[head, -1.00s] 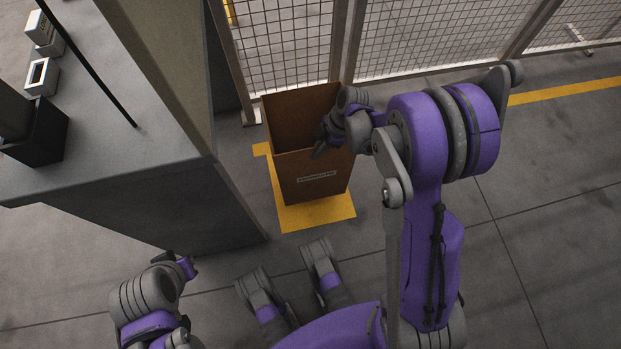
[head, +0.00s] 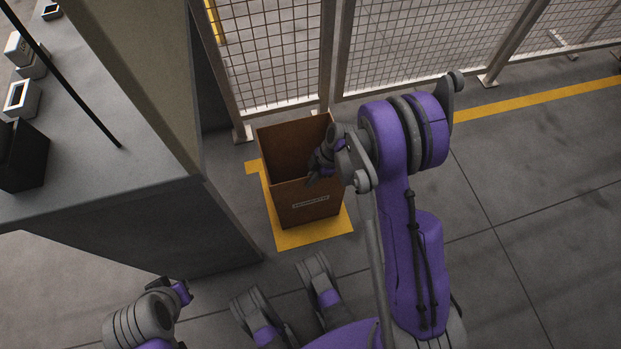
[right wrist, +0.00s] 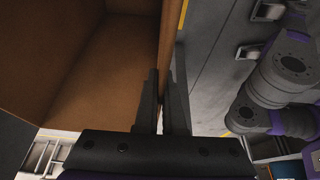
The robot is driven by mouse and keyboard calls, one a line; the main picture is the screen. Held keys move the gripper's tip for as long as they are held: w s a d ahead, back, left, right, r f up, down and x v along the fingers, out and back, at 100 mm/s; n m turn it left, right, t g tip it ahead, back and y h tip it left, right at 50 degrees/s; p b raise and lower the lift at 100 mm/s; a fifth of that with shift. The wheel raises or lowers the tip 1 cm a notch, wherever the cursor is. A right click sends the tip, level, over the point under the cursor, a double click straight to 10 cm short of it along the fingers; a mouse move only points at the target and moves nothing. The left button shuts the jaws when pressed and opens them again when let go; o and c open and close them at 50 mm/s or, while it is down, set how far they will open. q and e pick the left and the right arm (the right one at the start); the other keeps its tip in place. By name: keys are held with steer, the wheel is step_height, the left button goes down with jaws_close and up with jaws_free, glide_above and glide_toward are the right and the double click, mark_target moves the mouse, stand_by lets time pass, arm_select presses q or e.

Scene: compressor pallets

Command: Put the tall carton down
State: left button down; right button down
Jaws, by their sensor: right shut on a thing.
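The tall carton (head: 309,206) is a brown, open-topped box with a small printed label on its near face. It is upright over a yellow floor marking (head: 286,240); I cannot tell whether its bottom touches the floor. My right gripper (head: 318,176) is at the carton's right upper edge. In the right wrist view, its two dark fingers (right wrist: 165,103) are on either side of the carton's wall (right wrist: 165,45), shut on it. The inside of the carton looks empty where it shows. Part of my left arm shows at the lower left, but its gripper does not.
A grey counter (head: 85,160) with a black bin (head: 22,158) and small boxes stands left of the carton. A wire mesh fence (head: 430,45) runs behind it. Open concrete floor (head: 530,220) lies to the right.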

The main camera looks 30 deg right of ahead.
steer(key=c, duration=1)
jaws_free()
steer(key=p+v, duration=0.4)
steer(key=v, duration=0.8)
steer(key=s+a+r+m+t+h, duration=0.1)
steer(key=s+a+r+m, duration=0.2)
steer(key=s+r+m, duration=0.1)
steer(key=s+a+r+m+t+h, duration=0.1)
steer(key=s+a+r+m+h, duration=0.1)
steer(key=s+m, duration=0.4)
steer(key=s+a+r+m+t+h, duration=0.1)
steer(key=s+a+r+m, duration=0.3)
steer(key=s+r+m, duration=0.1)
steer(key=shift+v, duration=0.95)
steer(key=shift+s+a, duration=0.1)
steer(key=shift+s, duration=0.1)
